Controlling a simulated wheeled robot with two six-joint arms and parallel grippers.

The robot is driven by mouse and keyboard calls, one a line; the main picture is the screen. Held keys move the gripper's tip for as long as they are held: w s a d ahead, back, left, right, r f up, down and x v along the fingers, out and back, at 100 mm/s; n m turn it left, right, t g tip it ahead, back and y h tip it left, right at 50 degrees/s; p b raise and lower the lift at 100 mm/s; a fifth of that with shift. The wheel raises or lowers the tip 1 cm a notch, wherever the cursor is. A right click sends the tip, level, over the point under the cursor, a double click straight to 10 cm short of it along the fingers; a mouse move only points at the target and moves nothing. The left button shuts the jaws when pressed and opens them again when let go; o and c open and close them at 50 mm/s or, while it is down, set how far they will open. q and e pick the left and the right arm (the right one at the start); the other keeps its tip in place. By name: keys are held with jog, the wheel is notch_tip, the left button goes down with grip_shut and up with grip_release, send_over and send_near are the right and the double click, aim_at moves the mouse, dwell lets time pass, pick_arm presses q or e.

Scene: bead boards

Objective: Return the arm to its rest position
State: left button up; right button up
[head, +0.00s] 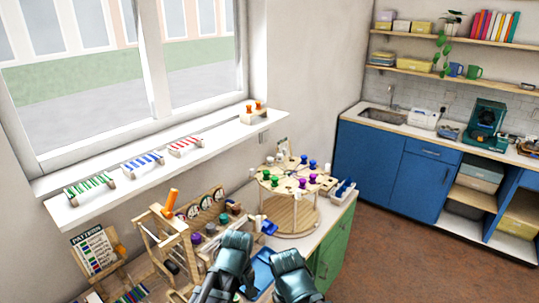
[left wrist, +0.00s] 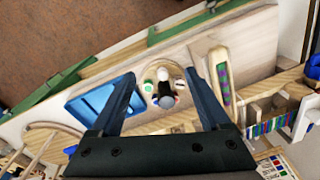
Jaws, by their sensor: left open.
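In the left wrist view my left gripper (left wrist: 160,75) is open, with its two dark fingers spread wide and nothing held between them. Beyond the gap is a small round holder (left wrist: 150,90) with white, green, red and dark pieces; I cannot tell the distance. In the head view my left arm comes in at the bottom middle, and its dark wrist part (head: 232,258) is over the worktop. My right arm's dark part (head: 291,276) is just right of it, by the cabinet's front edge. The right fingertips are hidden.
A round wooden stand (head: 290,216) with colored knobs is beyond my arms. A wooden frame (head: 170,245) stands left of them. A blue tray (left wrist: 92,98) lies beside the left gripper. The windowsill (head: 130,195) holds bead racks. Open floor (head: 385,240) is at right.

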pick_arm(q)
jog(key=s+d+f+m+b, duration=0.2)
jog(key=s+m, duration=0.4)
jog(key=m, duration=0.4)
jog(key=shift+d+f, duration=0.5)
jog(key=shift+f, duration=0.05)
dwell(0.4)
